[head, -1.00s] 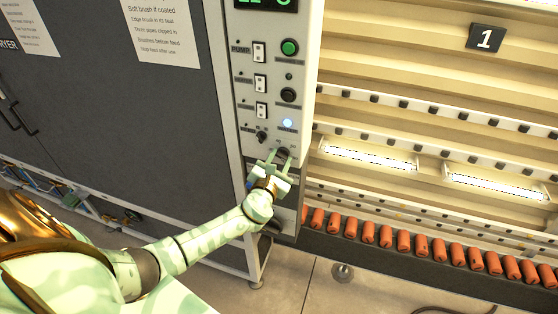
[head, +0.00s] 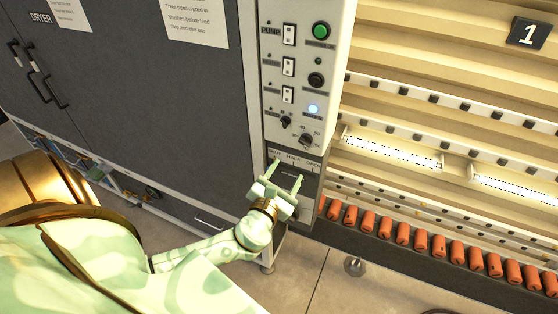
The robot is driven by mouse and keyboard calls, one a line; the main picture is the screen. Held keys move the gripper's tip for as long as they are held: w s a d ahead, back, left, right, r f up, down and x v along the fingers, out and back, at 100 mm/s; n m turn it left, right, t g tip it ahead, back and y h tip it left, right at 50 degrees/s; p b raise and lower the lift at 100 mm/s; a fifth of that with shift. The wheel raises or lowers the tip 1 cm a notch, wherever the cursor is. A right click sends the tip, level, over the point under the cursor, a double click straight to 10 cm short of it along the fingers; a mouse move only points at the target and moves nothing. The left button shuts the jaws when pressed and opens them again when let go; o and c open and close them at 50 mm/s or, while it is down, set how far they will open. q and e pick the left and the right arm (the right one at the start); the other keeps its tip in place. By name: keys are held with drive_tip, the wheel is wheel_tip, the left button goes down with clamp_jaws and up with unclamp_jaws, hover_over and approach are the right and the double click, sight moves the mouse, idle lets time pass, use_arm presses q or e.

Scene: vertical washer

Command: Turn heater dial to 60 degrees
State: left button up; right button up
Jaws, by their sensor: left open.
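The grey control panel (head: 276,81) carries two small black knobs low down. The lower right knob (head: 306,140) has a ring of marks around it and looks like the heater dial; its pointer setting is too small to read. The other knob (head: 286,121) is up and left of it. My left gripper (head: 287,169) is open and empty. Its fingers point up the panel, below the dial and apart from it, in front of the strip marked HALF and OPEN. My right gripper is not in view.
The washer's slatted rack (head: 430,85) and orange rollers (head: 402,232) lie right. A dark dryer cabinet (head: 150,100) stands left.

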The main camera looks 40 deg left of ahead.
use_arm(q)
drive_tip(key=v, duration=0.4)
drive_tip(key=shift+b, duration=0.3)
